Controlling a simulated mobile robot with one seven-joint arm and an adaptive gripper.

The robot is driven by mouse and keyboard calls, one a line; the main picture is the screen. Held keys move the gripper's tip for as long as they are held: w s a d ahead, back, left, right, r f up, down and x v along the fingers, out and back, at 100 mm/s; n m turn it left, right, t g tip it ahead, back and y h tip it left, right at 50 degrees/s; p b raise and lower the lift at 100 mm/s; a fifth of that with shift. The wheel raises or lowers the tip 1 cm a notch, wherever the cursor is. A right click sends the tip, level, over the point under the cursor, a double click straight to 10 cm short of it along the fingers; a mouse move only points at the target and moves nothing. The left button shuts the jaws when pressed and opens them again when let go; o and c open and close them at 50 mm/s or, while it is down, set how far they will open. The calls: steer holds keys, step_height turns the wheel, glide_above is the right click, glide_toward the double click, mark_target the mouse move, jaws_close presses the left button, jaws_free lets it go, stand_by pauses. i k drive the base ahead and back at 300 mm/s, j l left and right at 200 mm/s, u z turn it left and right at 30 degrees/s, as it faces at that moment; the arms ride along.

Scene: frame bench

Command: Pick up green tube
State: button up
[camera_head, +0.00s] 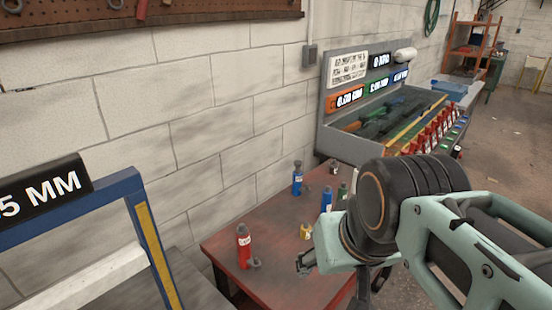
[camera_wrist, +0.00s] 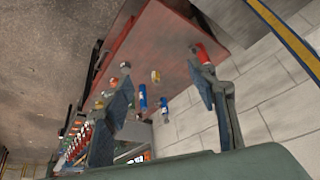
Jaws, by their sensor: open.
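The green tube (camera_head: 342,190) stands on the red table (camera_head: 215,245), near its far right edge and just beyond my arm in the head view. It looks small there, and its lower part is hard to make out. In the wrist view I cannot pick it out for sure among the small items past the left finger. My gripper (camera_head: 340,278) is over the near right part of the table, on the near side of the tube and apart from it. In the wrist view my gripper (camera_wrist: 160,66) has its two fingers wide apart with nothing between the pads.
A red bottle (camera_head: 243,247), two blue bottles (camera_head: 297,180) (camera_head: 327,200) and a yellow item (camera_head: 305,231) stand on the table. A wall (camera_head: 190,130) runs behind it. A bench rack (camera_head: 335,140) with several red bottles (camera_head: 430,138) is farther back.

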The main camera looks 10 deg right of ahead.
mark_target(343, 192)
steer(key=z, duration=0.55)
steer(key=u, duration=2.5)
steer(key=z, duration=2.35)
steer(key=i+l+u, duration=0.15)
steer(key=u, duration=0.25)
steer(key=i+l+u, duration=0.15)
steer(key=l+u, duration=0.25)
steer(key=j, duration=0.1)
